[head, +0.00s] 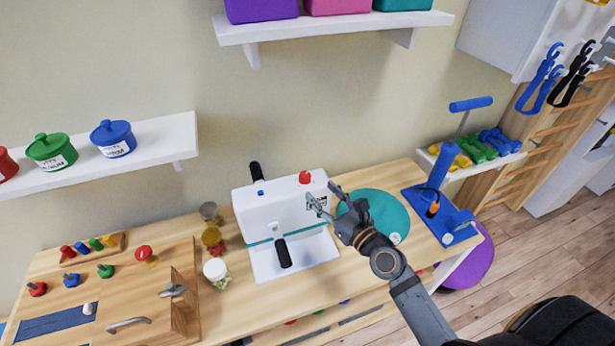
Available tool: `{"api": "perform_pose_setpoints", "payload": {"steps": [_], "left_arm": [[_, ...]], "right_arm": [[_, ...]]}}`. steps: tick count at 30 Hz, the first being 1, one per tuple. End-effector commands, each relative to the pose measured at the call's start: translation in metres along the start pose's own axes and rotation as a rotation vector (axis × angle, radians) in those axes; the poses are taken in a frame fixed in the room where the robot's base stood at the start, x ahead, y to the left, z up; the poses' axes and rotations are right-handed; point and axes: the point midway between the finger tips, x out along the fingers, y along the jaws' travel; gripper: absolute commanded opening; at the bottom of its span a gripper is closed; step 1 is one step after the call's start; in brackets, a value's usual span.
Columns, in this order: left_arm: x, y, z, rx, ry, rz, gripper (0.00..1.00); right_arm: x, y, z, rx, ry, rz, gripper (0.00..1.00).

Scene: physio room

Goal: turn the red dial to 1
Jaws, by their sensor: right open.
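A white machine (262,213) stands on the wooden worktop, with a red dial (305,177) on its top right. The dial's marks are too small to read. My right gripper (324,197) is open at the machine's right end, just below and to the right of the red dial. It looks empty, and a small dark-and-white label on the machine shows partly behind its fingers. I cannot tell whether a finger touches the machine. My left gripper is not in view.
A black handle (283,253) sticks out at the machine's front. Jars (217,272) stand left of it, beside a wooden board (120,300) with coloured knobs. A teal round mat (385,215) and a blue stand (440,205) are at right. Shelves hang above.

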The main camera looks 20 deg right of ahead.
Motion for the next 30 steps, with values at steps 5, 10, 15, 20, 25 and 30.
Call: {"api": "perform_pose_setpoints", "payload": {"steps": [5,10,15,20,25,30], "left_arm": [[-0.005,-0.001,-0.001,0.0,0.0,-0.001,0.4],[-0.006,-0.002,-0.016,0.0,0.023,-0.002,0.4],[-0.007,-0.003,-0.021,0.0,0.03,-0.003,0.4],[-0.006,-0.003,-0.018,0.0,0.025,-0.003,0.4],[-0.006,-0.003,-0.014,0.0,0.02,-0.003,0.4],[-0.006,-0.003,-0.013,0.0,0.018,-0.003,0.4]], "right_arm": [[0.04,0.0,0.003,0.002,-0.004,-0.001,0.54],[0.063,0.0,0.001,-0.002,0.0,0.0,0.54],[0.07,0.001,0.0,-0.002,0.002,0.002,0.54],[0.07,0.001,0.0,-0.003,0.002,0.002,0.54],[0.07,0.001,0.0,-0.003,0.002,0.002,0.35],[0.07,0.001,0.0,-0.003,0.002,0.002,0.11]]}}
